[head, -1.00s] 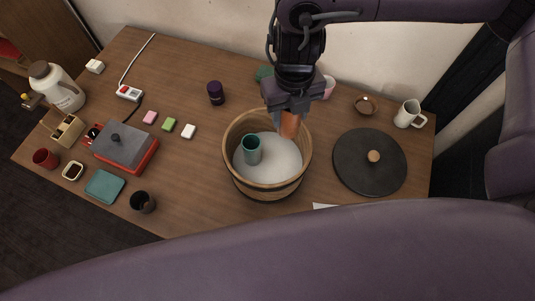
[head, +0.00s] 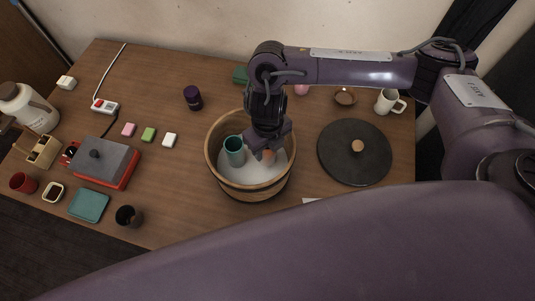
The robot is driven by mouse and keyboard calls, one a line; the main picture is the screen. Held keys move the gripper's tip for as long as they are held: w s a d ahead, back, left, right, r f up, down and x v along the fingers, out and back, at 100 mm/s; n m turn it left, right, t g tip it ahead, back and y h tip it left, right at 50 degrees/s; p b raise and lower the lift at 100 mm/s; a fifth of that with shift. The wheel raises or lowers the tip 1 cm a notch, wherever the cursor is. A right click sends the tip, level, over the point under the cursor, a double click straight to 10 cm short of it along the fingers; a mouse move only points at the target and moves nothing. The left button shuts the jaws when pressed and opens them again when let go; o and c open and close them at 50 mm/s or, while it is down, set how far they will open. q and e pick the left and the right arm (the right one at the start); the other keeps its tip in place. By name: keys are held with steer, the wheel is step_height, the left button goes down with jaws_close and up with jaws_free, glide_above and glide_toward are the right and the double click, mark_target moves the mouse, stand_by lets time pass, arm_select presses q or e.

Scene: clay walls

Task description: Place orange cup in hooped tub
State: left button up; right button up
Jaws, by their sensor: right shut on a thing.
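The hooped tub (head: 212,160) is a round wooden tub with dark hoops and a white inside, standing mid-table. A teal cup (head: 234,150) stands inside it on the left. My right gripper (head: 264,153) reaches down into the tub from above, shut on the orange cup (head: 268,157). Only a small part of the orange cup shows below the fingers, in the right part of the tub beside the teal cup. I cannot tell whether it touches the tub's floor. My left gripper is not in view.
A dark round lid (head: 354,169) with a wooden knob lies right of the tub. A white mug (head: 388,101) and small brown bowl (head: 345,96) are behind it. A purple cup (head: 193,97) stands behind left. A red-and-grey box (head: 103,162) and small items fill the left.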

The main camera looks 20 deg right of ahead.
mark_target(268, 155)
step_height(268, 155, down, 3)
steer(key=shift+s+f+b, duration=0.1)
steer(key=shift+f+b, duration=0.1)
steer(key=shift+b, duration=0.4)
steer(key=shift+f, duration=0.35)
steer(key=shift+f, duration=0.25)
steer(key=o, duration=1.1)
steer(key=shift+r, duration=0.1)
